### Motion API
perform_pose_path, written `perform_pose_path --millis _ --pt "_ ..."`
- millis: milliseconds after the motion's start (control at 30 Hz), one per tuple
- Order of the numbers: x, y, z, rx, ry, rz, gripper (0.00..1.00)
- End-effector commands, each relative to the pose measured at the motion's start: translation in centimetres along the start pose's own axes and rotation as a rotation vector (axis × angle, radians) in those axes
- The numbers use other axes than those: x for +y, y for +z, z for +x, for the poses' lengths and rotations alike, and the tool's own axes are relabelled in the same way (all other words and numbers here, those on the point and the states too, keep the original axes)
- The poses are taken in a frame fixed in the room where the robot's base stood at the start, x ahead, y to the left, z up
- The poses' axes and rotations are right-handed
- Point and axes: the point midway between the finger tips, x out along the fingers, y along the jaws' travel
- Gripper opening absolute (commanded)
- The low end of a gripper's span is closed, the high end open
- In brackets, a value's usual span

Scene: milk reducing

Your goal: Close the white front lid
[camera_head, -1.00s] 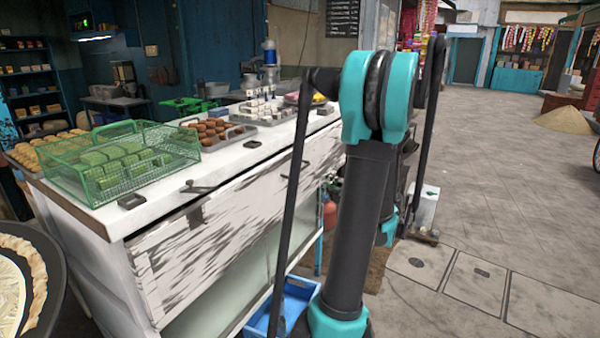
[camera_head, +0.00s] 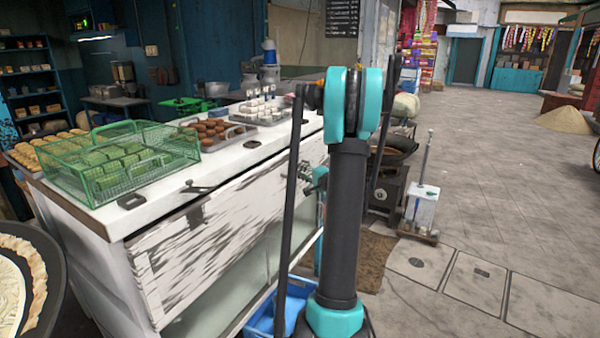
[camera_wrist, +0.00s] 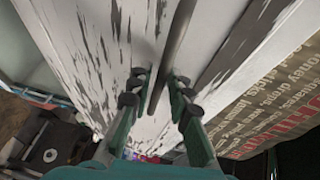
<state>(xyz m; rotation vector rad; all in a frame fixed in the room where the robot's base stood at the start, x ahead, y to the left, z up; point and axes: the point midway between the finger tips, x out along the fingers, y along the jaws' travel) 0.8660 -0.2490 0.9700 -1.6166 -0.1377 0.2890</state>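The white front lid (camera_head: 215,245) is a scratched white panel with dark streaks on the counter front. In the head view it slants outward at its lower edge, above an open-looking lower space. A white streaked panel (camera_wrist: 105,45) fills much of the wrist view, with a thin dark bar (camera_wrist: 174,40) across it. My gripper (camera_wrist: 158,80) is open, with one finger on each side of the bar. I cannot tell whether either finger touches it. In the head view my arm hides part of the counter's right side, and only a little of the gripper (camera_head: 312,178) shows there.
A green wire basket (camera_head: 120,165) and a tray of brown sweets (camera_head: 212,132) stand on the white counter top. A blue crate (camera_head: 268,322) lies on the floor by my arm. A stove with a pan (camera_head: 390,150) stands right of the counter.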

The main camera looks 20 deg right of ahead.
Motion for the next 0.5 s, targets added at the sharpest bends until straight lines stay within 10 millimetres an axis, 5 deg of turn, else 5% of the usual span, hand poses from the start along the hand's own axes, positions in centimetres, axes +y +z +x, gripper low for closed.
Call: perform_pose_path --millis 333,500 --pt "0.00 0.00 0.37 0.001 0.000 0.000 0.19" --pt "0.01 0.01 0.36 0.000 0.000 0.000 0.00"
